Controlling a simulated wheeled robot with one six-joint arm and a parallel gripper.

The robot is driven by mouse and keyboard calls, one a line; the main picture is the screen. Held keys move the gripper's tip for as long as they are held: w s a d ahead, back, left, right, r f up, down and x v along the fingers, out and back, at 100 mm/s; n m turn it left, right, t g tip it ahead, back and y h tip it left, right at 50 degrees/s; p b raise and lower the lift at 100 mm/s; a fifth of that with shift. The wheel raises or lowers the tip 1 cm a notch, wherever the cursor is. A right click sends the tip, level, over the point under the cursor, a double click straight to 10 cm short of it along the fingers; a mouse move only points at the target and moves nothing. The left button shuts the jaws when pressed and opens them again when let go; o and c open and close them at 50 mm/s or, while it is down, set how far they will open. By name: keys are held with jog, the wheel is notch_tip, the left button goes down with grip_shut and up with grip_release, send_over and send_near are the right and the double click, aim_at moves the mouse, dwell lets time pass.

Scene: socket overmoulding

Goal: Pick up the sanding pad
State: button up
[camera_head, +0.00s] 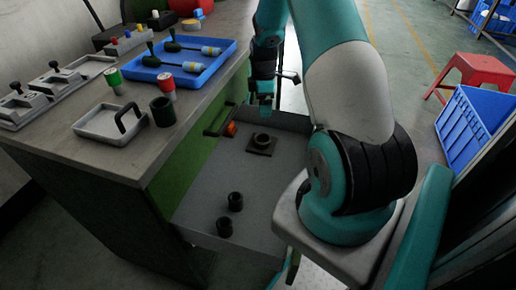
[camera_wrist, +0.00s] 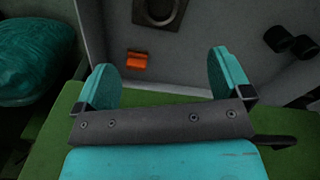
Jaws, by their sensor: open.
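A small orange block (camera_head: 231,129), which may be the sanding pad, lies in the open grey drawer (camera_head: 200,200), by its far left side. In the wrist view the orange block (camera_wrist: 137,60) lies beyond my fingertips, nearer the left finger. My gripper (camera_head: 265,105) hangs at the far end of the drawer, to the right of the block in the head view. In the wrist view my gripper (camera_wrist: 163,78) is open, with nothing between its teal fingers. The block's height below the fingers is hard to judge.
The drawer also holds a dark square plate with a ring (camera_head: 262,143) and two black cylinders (camera_head: 224,227). A black handle (camera_head: 217,121) is near the block. The worktop (camera_head: 75,152) above carries a blue tray (camera_head: 215,60) and a pale tray (camera_head: 95,126).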

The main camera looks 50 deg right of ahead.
jog(key=b, duration=0.2)
send_over(262, 137)
jog(key=s+a, duration=0.1)
jog(key=s, duration=0.1)
notch_tip(262, 137, down, 10)
jog(key=shift+a+f, duration=0.15)
jog(key=f, duration=0.3)
jog(key=f+b, duration=0.1)
jog(key=f, duration=0.1)
jog(key=shift+w+a+f, duration=0.2)
jog(key=shift+w+f, duration=0.1)
jog(key=shift+f, duration=0.05)
jog(key=c, duration=1.7)
jog(key=shift+r, duration=0.1)
jog(key=shift+c, duration=0.4)
jog(key=shift+r, duration=0.1)
jog(key=shift+w+r, duration=0.1)
jog(key=shift+r, duration=0.45)
notch_tip(262, 137, up, 19)
jog(key=p, duration=0.3)
jog(key=shift+f+p, duration=0.15)
jog(key=shift+p, duration=0.2)
